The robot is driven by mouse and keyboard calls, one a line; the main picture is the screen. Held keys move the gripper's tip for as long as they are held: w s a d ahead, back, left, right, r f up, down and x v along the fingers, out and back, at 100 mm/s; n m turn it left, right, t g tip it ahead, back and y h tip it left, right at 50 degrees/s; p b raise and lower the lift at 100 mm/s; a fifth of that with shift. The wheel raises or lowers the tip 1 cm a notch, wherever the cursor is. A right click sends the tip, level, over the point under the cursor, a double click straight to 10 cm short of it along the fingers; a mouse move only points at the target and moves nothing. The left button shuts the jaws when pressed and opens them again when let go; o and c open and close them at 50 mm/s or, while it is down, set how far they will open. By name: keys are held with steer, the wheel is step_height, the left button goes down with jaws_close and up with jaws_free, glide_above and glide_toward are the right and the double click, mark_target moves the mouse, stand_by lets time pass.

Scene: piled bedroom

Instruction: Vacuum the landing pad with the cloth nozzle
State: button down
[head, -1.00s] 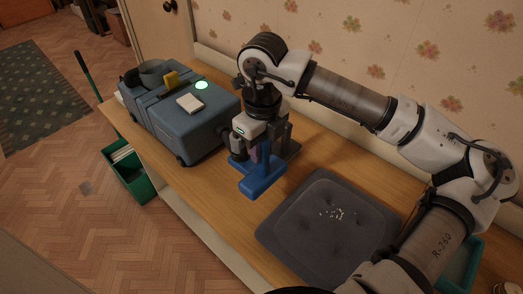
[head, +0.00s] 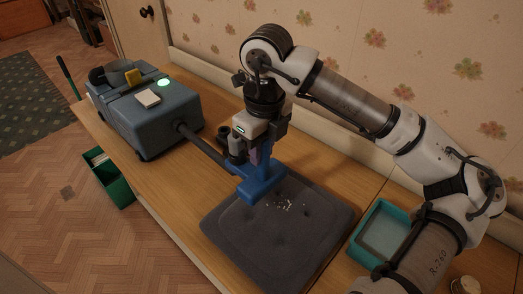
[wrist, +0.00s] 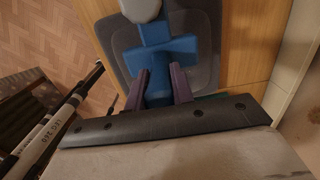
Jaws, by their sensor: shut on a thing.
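The landing pad (head: 245,240) is a dark grey tufted cushion on the wooden bench, with small white bits (head: 284,204) near its far side. The cloth nozzle (head: 262,188) is a blue, wide-headed piece over the pad's far left part, close to the bits. I cannot tell whether it touches the pad. My gripper (head: 259,158) points down and is shut on the nozzle. In the wrist view, the purple fingers (wrist: 160,87) flank the blue nozzle (wrist: 160,50). A dark tube (head: 203,146) runs from the blue-grey vacuum (head: 165,125) to the nozzle.
The vacuum, with a lit green light (head: 164,83), stands at the bench's left end. A dark holder (head: 226,133) stands behind the tube. A teal tray (head: 357,257) lies right of the pad. A green bin (head: 121,194) is on the floor. The wall runs behind the bench.

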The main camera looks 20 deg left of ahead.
mark_target(265, 164)
steer(key=shift+d, duration=0.35)
steer(key=shift+f+b, duration=0.15)
steer(key=shift+b, duration=0.5)
step_height(265, 164, down, 4)
steer(key=b, duration=0.4)
steer(key=s+d+b, duration=0.2)
steer(key=s+d, duration=0.1)
steer(key=d, duration=0.6)
steer(key=shift+s+b, duration=0.2)
steer(key=shift+b, duration=0.1)
steer(key=shift+d, duration=0.1)
steer(key=shift+f, duration=0.65)
steer(key=shift+f, duration=0.2)
